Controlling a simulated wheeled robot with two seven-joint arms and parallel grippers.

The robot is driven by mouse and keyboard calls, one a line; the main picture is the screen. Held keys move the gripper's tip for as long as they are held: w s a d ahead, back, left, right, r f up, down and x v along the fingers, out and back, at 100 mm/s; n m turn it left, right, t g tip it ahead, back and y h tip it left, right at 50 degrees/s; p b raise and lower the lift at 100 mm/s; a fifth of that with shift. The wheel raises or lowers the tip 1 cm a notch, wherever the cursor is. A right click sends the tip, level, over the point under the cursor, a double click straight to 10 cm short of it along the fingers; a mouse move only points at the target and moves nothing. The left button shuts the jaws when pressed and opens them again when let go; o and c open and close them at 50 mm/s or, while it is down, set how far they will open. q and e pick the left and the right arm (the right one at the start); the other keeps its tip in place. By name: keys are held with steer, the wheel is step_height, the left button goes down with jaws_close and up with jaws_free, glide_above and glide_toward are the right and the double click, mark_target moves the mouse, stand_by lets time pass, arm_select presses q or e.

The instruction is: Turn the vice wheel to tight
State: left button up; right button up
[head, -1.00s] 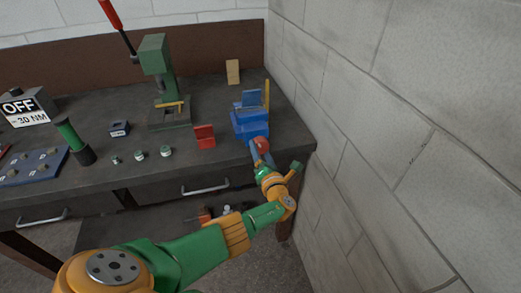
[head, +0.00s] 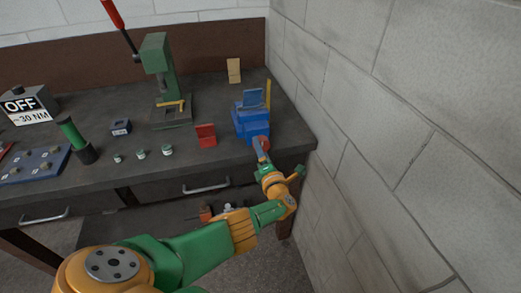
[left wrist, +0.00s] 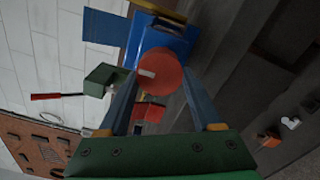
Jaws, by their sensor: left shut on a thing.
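The blue vice (head: 251,118) stands at the right end of the bench, close to the wall. Its red wheel (head: 264,142) is on the vice's front side. In the left wrist view the wheel (left wrist: 161,76) is a red disc with a short pale mark on its left part. My left gripper (head: 261,147) is at the wheel, its two fingers on either side of the rim, shut on it. The fingers partly hide the wheel in the head view. My right gripper is not in view.
A red angled block (head: 206,136) stands left of the vice, and a green press (head: 160,80) behind it. A wooden block (head: 234,71) stands at the back. The block wall (head: 360,110) rises close on the right. A drawer handle (head: 206,188) is below the bench edge.

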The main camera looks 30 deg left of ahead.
arm_select(q)
steer(key=shift+r, duration=0.2)
steer(key=o, duration=1.4)
steer(key=shift+w+d, duration=0.1)
steer(key=shift+d, duration=0.05)
steer(key=p+v, duration=0.4)
steer(key=v, duration=0.3)
steer(key=shift+d, duration=0.1)
steer(key=shift+f, duration=0.2)
